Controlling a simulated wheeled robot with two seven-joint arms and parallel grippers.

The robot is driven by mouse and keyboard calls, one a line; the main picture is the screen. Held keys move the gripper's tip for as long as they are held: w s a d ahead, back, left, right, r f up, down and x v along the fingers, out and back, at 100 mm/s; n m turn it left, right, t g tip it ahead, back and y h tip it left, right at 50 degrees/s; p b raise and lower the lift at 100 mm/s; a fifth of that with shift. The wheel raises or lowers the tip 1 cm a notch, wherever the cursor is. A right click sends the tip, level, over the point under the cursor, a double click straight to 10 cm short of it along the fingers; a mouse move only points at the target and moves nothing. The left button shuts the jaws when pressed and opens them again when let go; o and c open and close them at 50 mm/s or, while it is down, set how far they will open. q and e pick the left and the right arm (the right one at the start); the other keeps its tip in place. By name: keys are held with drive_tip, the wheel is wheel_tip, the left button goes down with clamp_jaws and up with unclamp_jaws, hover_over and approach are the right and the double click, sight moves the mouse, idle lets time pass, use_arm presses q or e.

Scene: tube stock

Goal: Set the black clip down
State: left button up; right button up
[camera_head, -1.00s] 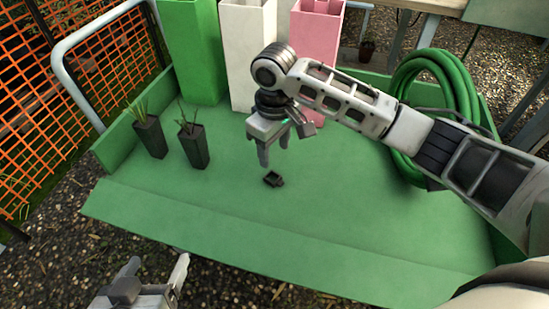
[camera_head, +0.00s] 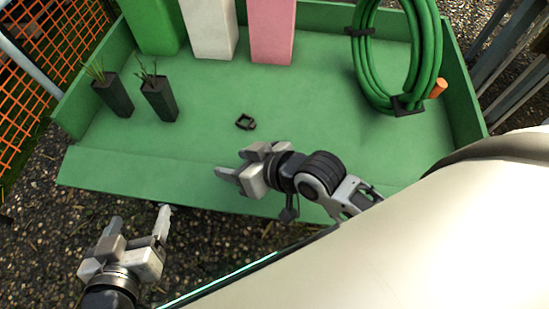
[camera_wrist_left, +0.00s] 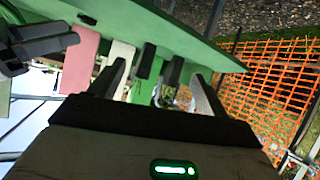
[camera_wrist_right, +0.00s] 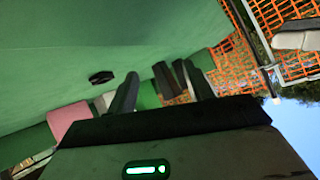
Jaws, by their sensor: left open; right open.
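The black clip (camera_head: 245,122) lies on the green tray (camera_head: 330,130), near its middle. It also shows in the right wrist view (camera_wrist_right: 101,78), apart from the fingers. My right gripper (camera_head: 222,178) is open and empty, nearer the front edge of the tray than the clip and not touching it. It points to the left in the head view. My left gripper (camera_head: 150,222) is open and empty, in front of the tray over the gravel, with its fingers pointing up in the picture.
Two dark pots with plants (camera_head: 115,96) (camera_head: 159,101) stand at the tray's left. Green (camera_head: 153,25), white (camera_head: 208,28) and pink (camera_head: 271,32) tall boxes stand at the back. A green hose coil (camera_head: 372,70) is at the right. The tray around the clip is clear.

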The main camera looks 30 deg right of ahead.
drive_tip(key=s+d+t, duration=0.1)
drive_tip(key=d, duration=0.1)
drive_tip(key=s+d+r+h, duration=0.1)
drive_tip(key=d, duration=0.1)
drive_tip(key=s+d+r+m+t+h, duration=0.1)
drive_tip(key=s+d, duration=0.1)
drive_tip(key=shift+s+t, duration=0.1)
drive_tip(key=shift+t, duration=0.2)
use_arm(q)
drive_tip(key=shift+r, duration=0.1)
drive_tip(key=r+p, duration=0.1)
drive_tip(key=p, duration=0.2)
drive_tip(key=r+p, duration=0.1)
drive_tip(key=p, duration=0.2)
drive_tip(key=r+g+p, duration=0.1)
drive_tip(key=p, duration=0.2)
drive_tip(key=shift+a+r+p, duration=0.35)
use_arm(e)
drive_tip(key=r, duration=0.2)
drive_tip(key=r+g, duration=0.1)
drive_tip(key=shift+d+r+h, duration=0.3)
drive_tip(key=shift+h, duration=0.1)
